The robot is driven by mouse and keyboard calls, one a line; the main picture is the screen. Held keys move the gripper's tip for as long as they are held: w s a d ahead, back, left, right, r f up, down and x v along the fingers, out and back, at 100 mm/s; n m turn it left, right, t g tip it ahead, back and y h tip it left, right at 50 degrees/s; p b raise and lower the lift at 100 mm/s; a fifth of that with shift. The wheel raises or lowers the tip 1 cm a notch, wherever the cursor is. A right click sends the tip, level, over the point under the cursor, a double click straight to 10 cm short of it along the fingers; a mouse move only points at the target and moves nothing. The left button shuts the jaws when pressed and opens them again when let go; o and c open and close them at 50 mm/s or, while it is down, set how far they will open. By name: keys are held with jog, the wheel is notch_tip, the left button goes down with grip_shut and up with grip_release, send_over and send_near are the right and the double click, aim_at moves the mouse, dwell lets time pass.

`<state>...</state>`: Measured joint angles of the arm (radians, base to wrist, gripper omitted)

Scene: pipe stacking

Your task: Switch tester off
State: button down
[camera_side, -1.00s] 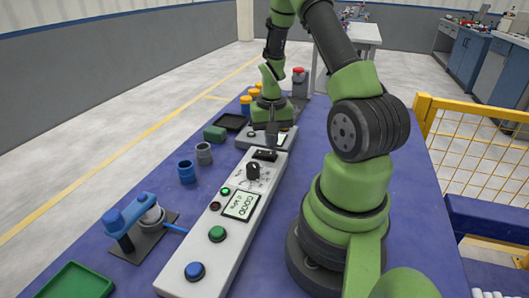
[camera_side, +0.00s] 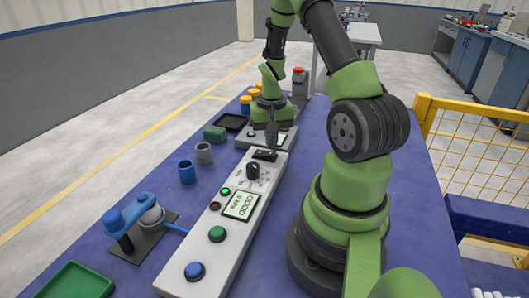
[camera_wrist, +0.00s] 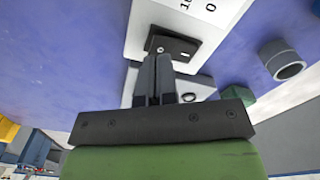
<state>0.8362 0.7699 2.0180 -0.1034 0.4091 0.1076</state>
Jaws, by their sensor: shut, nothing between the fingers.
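The tester (camera_side: 212,250) is a long light-grey panel on the blue table, with a lit display (camera_side: 240,206) showing digits. A black rocker switch (camera_side: 265,155) sits at its far end; it also shows in the wrist view (camera_wrist: 172,46). My gripper (camera_side: 271,146) is shut and empty, pointing down at the far end of the switch. In the wrist view my gripper's fingertips (camera_wrist: 155,60) overlap the switch's near edge. I cannot tell whether they touch it. The switch's rocker position is too small to read.
The panel also carries a black knob (camera_side: 253,172), a green button (camera_side: 217,234) and a blue button (camera_side: 195,271). A second grey unit (camera_side: 247,137) stands just beyond. Blue (camera_side: 187,172) and grey (camera_side: 204,154) pipe pieces stand left of the panel.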

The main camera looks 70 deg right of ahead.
aim_at(271, 153)
jog(key=shift+f, duration=1.3)
dwell(0.7)
jog(key=shift+r, duration=3.5)
jog(key=shift+w+a+r, duration=0.1)
jog(key=shift+r, duration=0.1)
jog(key=w+a+r+n+t, duration=0.1)
jog(key=a+r+n+t, duration=0.4)
jog(key=a+r, duration=1.15)
jog(key=s+a+r+n+t+y, duration=0.2)
jog(key=s+a+n, duration=0.1)
jog(key=s+a, duration=0.3)
jog(key=shift+s+a+r, duration=0.15)
jog(key=shift+a+r, duration=0.2)
jog(key=shift+a, duration=0.4)
